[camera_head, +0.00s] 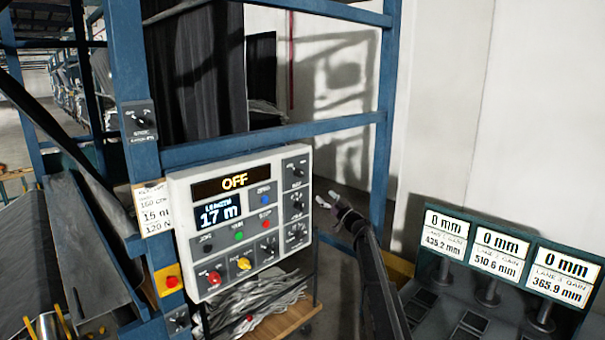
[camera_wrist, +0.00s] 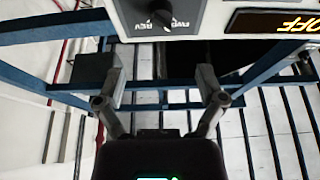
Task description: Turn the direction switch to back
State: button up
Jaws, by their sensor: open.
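The direction switch (camera_head: 296,170) is a black rotary knob on a dark plate at the panel's top right corner. In the wrist view the knob (camera_wrist: 160,12) is at the top edge, partly cut off, with upside-down FWD and REV labels beside it. Which label it points to is too unclear to tell. My gripper (camera_head: 334,202) is just right of the panel in the head view, apart from it. In the wrist view my gripper (camera_wrist: 157,78) has its two fingers wide apart, with nothing between them; the knob lies beyond the fingertips.
The white control panel (camera_head: 180,230) carries an OFF display (camera_head: 234,181), several coloured buttons and other knobs. Blue frame posts (camera_head: 383,120) and rails surround it. A wooden cart (camera_head: 285,318) stands below. A console with 0 mm displays (camera_head: 497,250) is at lower right.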

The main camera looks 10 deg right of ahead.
aim_at(303, 176)
jog(key=shift+w+a, duration=0.1)
dwell(0.3)
jog(key=p+x, duration=0.5)
jog(key=x, duration=0.8)
jog(key=shift+w+a+r, duration=0.1)
jog(key=shift+w, duration=0.1)
